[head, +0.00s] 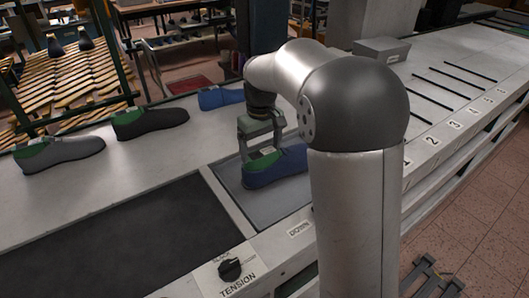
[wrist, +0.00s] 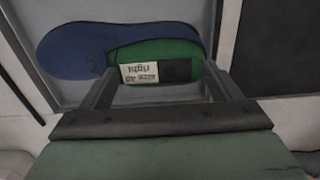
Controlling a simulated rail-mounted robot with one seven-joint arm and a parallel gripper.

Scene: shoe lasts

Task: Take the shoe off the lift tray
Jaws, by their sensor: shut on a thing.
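The blue shoe (head: 272,168) with a green last sits over the grey lift tray (head: 236,196) in the head view. I cannot tell whether the sole touches the tray.
A grey shoe (head: 60,152), a black shoe (head: 150,121) and another blue shoe (head: 220,97) stand on the bench behind. A tension knob (head: 230,269) is at the front. Numbered slots (head: 455,85) lie to the right, with a grey box (head: 382,49) behind them.

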